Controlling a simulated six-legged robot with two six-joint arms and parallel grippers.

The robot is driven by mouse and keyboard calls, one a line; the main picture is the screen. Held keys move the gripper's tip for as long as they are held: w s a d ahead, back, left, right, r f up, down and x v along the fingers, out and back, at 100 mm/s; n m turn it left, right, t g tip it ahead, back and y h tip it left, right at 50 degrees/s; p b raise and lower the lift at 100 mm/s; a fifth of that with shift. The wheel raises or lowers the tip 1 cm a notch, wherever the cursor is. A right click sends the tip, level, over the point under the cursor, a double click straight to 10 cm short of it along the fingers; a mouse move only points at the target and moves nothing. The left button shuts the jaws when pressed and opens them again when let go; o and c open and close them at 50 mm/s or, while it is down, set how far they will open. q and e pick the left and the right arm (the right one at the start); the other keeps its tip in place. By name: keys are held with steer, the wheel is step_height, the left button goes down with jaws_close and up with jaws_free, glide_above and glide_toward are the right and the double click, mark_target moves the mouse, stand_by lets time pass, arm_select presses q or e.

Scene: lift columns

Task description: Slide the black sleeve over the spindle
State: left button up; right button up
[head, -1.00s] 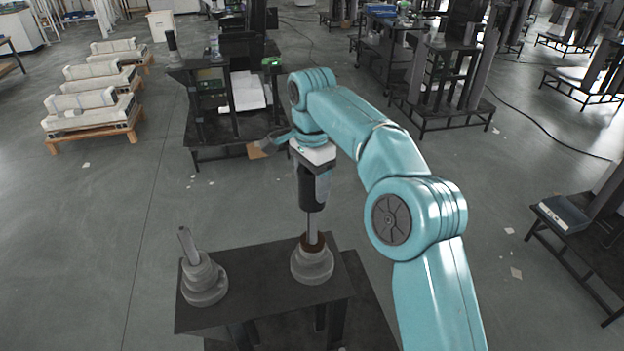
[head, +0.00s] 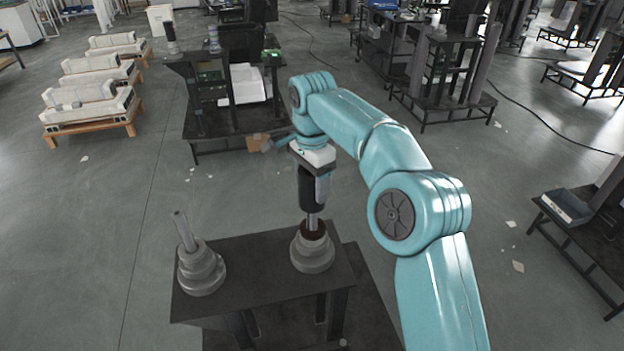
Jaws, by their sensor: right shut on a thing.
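My right gripper (head: 322,186) is shut on the black sleeve (head: 306,190), which hangs upright below the wrist. Directly under it stands a spindle, a grey rod (head: 312,223) rising from a stepped round grey base (head: 312,252) with a brown ring at its top. The rod's lower part shows between the sleeve's bottom and the ring. Its upper end is hidden, and I cannot tell whether it is inside the sleeve or behind it. A second grey rod on a similar stepped base (head: 201,271) stands bare to the left. My left gripper is not in view.
Both bases stand on a dark table (head: 258,255) with clear surface between them. A dark workbench (head: 215,125) stands behind. Pale beams on wooden pallets (head: 95,110) lie at the back left. Another dark stand (head: 580,225) is at the right. Grey floor lies open around.

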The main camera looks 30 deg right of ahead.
steer(key=shift+f+b, duration=2.35)
steer(key=shift+f, duration=1.35)
steer(key=o, duration=1.8)
steer(key=shift+c, duration=0.2)
steer(key=shift+f, duration=0.1)
